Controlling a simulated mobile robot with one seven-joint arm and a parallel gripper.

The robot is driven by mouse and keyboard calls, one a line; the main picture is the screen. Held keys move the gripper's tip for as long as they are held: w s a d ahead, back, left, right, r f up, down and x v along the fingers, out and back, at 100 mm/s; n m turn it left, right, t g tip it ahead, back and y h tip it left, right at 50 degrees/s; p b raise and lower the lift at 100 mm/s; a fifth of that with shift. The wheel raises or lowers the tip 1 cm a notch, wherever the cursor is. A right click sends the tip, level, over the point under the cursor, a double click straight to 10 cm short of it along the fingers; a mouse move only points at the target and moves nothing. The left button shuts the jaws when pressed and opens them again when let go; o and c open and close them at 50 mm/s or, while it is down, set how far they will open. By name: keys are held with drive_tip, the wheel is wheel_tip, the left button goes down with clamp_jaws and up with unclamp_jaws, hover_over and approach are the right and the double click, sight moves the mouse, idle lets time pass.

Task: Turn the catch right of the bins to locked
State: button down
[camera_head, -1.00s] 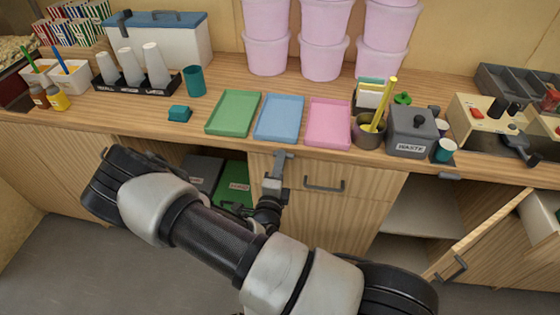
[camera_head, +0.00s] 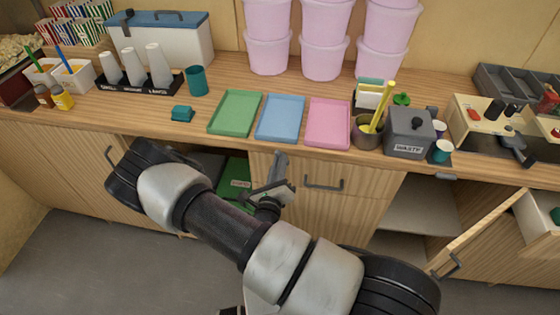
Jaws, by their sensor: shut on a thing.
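The catch (camera_head: 281,161) is a grey metal piece on the wooden cabinet front just under the counter edge. It stands right of an open bay with a green bin (camera_head: 236,171) and a dark bin (camera_head: 211,161). My gripper (camera_head: 276,180) is at the lower part of the catch, shut on it, with its body tilted. The fingers hide much of the catch's lower end, so its exact angle is hard to tell. My arm covers the lower part of the bins.
A drawer with a dark handle (camera_head: 323,185) is close to the right of the catch. Farther right a cabinet door (camera_head: 480,235) stands open. Green, blue and pink trays lie on the counter (camera_head: 225,155) above. The floor at the lower left is clear.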

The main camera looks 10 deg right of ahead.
drive_tip(key=shift+w+a+f+m, duration=0.1)
drive_tip(key=shift+a+m, duration=0.1)
drive_tip(key=shift+m, duration=1.7)
drive_tip(key=shift+a+f+m, duration=0.1)
drive_tip(key=shift+a+m, duration=0.05)
drive_tip(key=shift+m, duration=1.75)
drive_tip(key=shift+m+p, duration=0.3)
drive_tip(key=c, duration=1.8)
unclamp_jaws()
drive_tip(key=shift+c, duration=0.2)
drive_tip(key=b+v, duration=0.1)
drive_tip(key=v, duration=1.6)
drive_tip(key=shift+s, duration=0.2)
drive_tip(key=shift+a, duration=0.1)
